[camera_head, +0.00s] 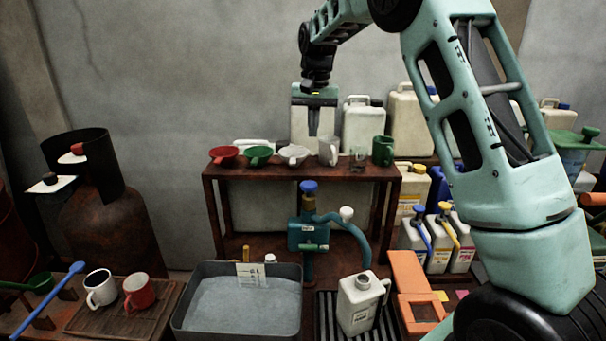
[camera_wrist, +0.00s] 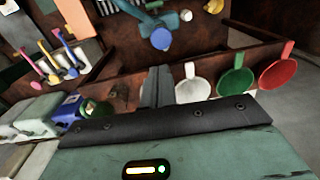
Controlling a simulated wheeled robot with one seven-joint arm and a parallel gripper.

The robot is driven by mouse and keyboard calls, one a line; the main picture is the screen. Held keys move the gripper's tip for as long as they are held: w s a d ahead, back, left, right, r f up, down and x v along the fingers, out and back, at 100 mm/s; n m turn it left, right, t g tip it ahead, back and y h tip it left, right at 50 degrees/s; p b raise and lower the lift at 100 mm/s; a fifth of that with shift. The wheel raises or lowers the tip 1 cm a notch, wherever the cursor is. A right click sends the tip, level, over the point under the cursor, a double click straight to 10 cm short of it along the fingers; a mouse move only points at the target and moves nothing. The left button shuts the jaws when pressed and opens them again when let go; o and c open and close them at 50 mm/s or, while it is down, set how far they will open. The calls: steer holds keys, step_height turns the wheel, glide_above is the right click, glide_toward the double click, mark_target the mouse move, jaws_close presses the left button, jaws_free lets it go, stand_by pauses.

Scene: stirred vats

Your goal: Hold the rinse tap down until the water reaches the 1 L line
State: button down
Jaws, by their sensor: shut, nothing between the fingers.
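A teal tap (camera_head: 308,235) with a blue knob (camera_head: 309,187) on top stands in front of the shelf. Its curved spout carries a white knob (camera_head: 347,214) and bends down at the right. A white jug (camera_head: 357,308) stands upright below the spout end. Its water level and any 1 L line cannot be made out. My gripper (camera_head: 319,133) is shut and empty, pointing down above the shelf, behind and above the tap. In the wrist view my fingers (camera_wrist: 157,86) are together, and the blue knob (camera_wrist: 162,39) shows beyond them, apart.
The dark red shelf (camera_head: 300,173) bears red, green and white funnels and several cups. A grey basin (camera_head: 180,318) with a card on its rim is at the tap's left. Pump bottles (camera_head: 413,240) and an orange object (camera_head: 410,285) stand right. Large canisters line the wall.

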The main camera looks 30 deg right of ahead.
mark_target(311, 185)
steer(key=shift+f, duration=0.1)
steer(key=f+p, duration=0.1)
steer(key=f, duration=0.3)
steer(key=f+p, duration=0.2)
steer(key=f, duration=0.3)
steer(key=f+p, duration=0.2)
steer(key=f, duration=0.2)
steer(key=shift+w+a+f, duration=0.15)
steer(key=shift+w+f, duration=0.1)
steer(key=shift+f, duration=0.15)
steer(key=shift+f, duration=0.1)
step_height(311, 185, down, 2)
steer(key=shift+b, duration=0.7)
steer(key=shift+s+a+f, duration=0.1)
steer(key=shift+s+f, duration=0.05)
steer(key=shift+s, duration=0.05)
stand_by(5.1)
